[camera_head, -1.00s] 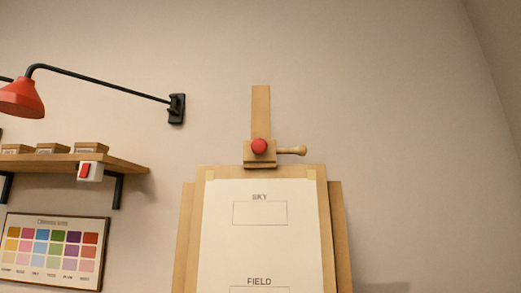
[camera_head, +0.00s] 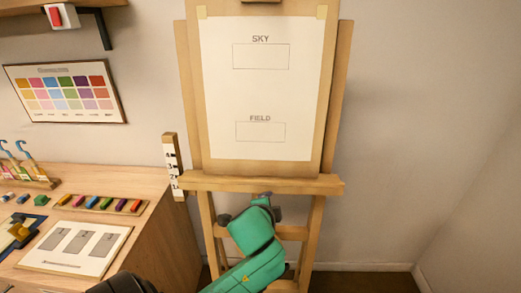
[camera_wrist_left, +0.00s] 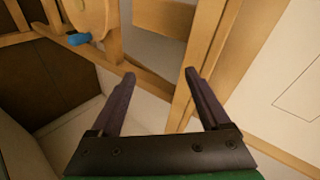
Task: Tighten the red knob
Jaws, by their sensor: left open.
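The red knob is outside both current views; the earlier head view shows it on the wooden clamp at the easel's top. The easel (camera_head: 260,184) stands in the middle of the head view, holding a white sheet (camera_head: 262,90) with SKY and FIELD boxes. My teal left arm rises in front of its legs, with the left gripper (camera_head: 264,200) just below the ledge. In the left wrist view, the left gripper (camera_wrist_left: 160,78) is open and empty, its two dark fingers apart beside wooden easel bars. My right gripper is not visible.
A wooden table (camera_head: 165,230) at left carries a row of pigment sticks (camera_head: 102,204) and a white panel (camera_head: 74,245). A colour chart (camera_head: 65,92) and a red switch (camera_head: 56,16) are above. A blue-tipped part (camera_wrist_left: 79,39) shows in the wrist view. Floor right of the easel is clear.

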